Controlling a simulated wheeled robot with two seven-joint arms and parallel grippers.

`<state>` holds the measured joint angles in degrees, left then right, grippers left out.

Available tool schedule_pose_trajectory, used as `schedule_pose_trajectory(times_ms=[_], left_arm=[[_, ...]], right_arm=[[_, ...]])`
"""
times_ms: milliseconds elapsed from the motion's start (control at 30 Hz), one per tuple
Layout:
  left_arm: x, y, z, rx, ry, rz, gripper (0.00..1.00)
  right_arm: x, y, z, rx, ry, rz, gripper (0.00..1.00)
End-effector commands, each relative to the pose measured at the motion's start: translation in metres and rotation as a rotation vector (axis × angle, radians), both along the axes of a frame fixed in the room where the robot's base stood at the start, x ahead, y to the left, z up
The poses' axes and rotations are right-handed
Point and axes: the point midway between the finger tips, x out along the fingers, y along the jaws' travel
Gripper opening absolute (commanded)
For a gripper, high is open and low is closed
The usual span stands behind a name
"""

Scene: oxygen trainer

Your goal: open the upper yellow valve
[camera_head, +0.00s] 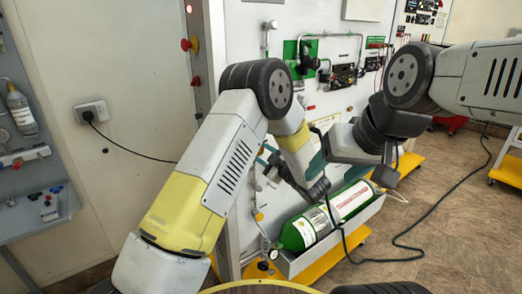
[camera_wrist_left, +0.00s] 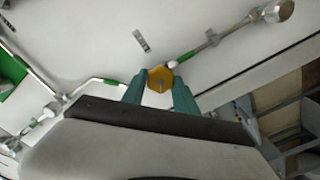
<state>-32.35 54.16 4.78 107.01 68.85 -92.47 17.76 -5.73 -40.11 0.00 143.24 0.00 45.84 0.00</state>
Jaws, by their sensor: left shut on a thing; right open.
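The upper yellow valve (camera_wrist_left: 160,74) shows in the left wrist view as a small yellow knob close to the wall panel. My left gripper (camera_wrist_left: 159,83) has its teal fingers shut on it, one on each side. In the head view the left gripper (camera_head: 268,162) is small beside the panel's edge, mostly behind my own left arm, and I cannot make out the valve there. My right gripper (camera_head: 321,152) is open, with teal fingers partly hidden, in front of the panel and away from the valve.
A green oxygen cylinder (camera_head: 325,217) lies in a grey tray on a yellow base. A lower yellow knob (camera_head: 258,215) sits on the pipe to its left. A black cable (camera_head: 436,222) runs over the floor. A wall socket (camera_head: 91,111) is at left.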

Motion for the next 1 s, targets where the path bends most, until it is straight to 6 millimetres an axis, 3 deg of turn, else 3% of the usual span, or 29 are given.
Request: schedule_pose_trajectory(times_ms=[1000], left_arm=[[-0.0012,-0.0004,-0.0045,-0.781,-0.562,-0.001,0.0]], right_arm=[[0.0,0.0,0.0,0.0,0.0,0.0,0.67]])
